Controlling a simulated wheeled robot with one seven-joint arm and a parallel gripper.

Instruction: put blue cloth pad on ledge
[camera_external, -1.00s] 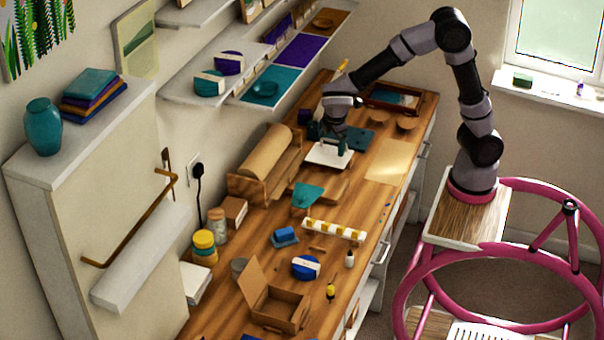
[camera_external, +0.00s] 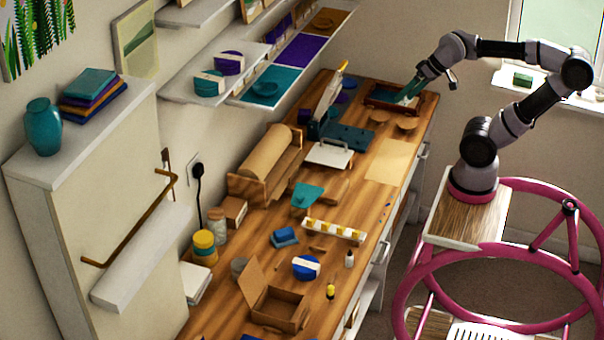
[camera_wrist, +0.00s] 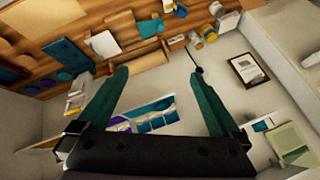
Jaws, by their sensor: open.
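The blue cloth pad (camera_external: 284,237) appears to be the small folded blue block lying on the wooden bench, left of a white strip with yellow pieces. A white window ledge (camera_external: 540,92) is at the upper right, behind my arm, and carries a small green block. My gripper (camera_external: 432,86) is open and empty, above the far right end of the bench near the dark tray, well away from the pad. In the wrist view its two green fingers (camera_wrist: 160,76) are spread wide with nothing between them. I cannot pick out the pad for certain there.
The dark wooden tray (camera_external: 378,107) is at the bench's far end. A white plate with a handle (camera_external: 329,154), a roll in a wooden holder (camera_external: 268,160) and an open cardboard box (camera_external: 276,308) crowd the bench. Wall shelves (camera_external: 210,65) overhang its back.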

